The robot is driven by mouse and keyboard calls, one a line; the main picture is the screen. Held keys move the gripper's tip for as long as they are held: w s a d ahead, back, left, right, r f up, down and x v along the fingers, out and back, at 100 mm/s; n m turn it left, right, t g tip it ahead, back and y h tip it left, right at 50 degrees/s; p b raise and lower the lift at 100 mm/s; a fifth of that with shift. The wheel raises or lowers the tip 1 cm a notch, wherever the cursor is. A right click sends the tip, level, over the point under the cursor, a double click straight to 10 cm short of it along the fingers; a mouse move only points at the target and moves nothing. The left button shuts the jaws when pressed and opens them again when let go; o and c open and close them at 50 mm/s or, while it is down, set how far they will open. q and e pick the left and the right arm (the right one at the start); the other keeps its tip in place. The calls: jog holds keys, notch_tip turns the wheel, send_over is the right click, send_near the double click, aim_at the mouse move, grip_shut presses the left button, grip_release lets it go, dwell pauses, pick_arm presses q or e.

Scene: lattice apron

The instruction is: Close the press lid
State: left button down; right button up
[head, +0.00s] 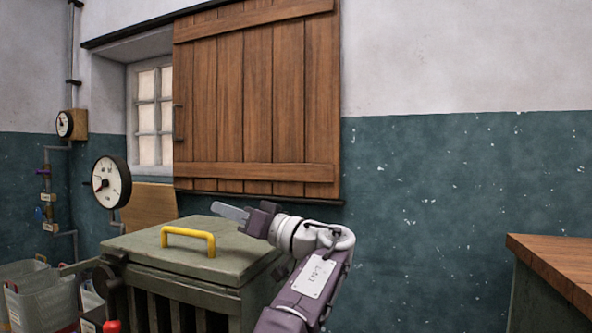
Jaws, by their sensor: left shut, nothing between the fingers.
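The press (190,297) is a green slatted box at the lower left. Its green lid (150,243) lies nearly flat across the top, with a yellow bar handle (188,240) on it. I cannot tell whether a thin gap stays under the lid. My left gripper (232,212) is shut and empty, above the lid's back right part, right of and beyond the handle. I cannot tell whether it touches the lid. It hides the lid's back right corner. My right gripper is not in view.
A wooden shutter (255,105) partly covers the window behind the press. A round gauge (110,182) stands at the press's back left. Clear bins (40,300) sit to its left. A wooden-topped counter (560,265) is at the far right. Between press and counter is free room.

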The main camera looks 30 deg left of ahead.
pick_arm(q)
jog(key=f+n+b, duration=0.1)
jog(key=f+b, duration=0.1)
jog(key=s+f+n+b, duration=0.1)
jog(key=f+b, duration=0.1)
jog(key=f, duration=0.1)
jog(key=shift+s+d+g+b, duration=0.1)
jog(key=shift+s+g+b, duration=0.1)
jog(key=shift+g+b, duration=0.15)
jog(key=shift+s+d, duration=0.1)
jog(key=shift+d, duration=0.05)
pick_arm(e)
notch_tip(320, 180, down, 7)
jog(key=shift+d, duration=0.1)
